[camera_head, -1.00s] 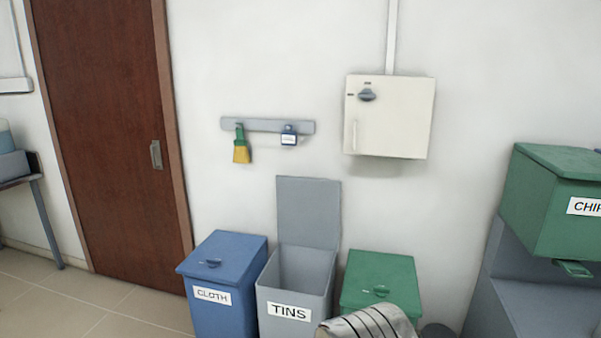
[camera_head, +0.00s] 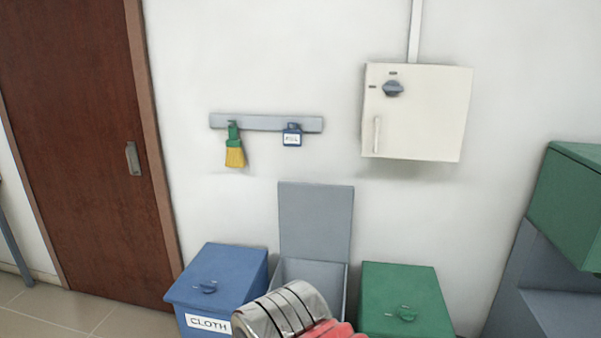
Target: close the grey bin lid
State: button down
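The grey bin (camera_head: 330,274) stands against the wall between a blue bin and a green bin. Its grey lid (camera_head: 316,220) is open, standing upright against the wall behind it. My arm, a silvery ribbed part with a red part beside it, covers the bin's front and its label. My gripper's fingers cannot be made out in this view, so whether they are open or shut does not show.
The blue bin (camera_head: 222,273) labelled CLOTH is close on the left, lid shut. The green bin (camera_head: 404,296) is close on the right, lid shut. A green container (camera_head: 575,200) stands at right.

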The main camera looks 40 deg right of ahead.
aim_at(314, 220)
jog(key=z, duration=0.15)
jog(key=i, duration=0.85)
jog(key=z, duration=1)
jog(key=i, duration=0.65)
jog(key=z, duration=0.4)
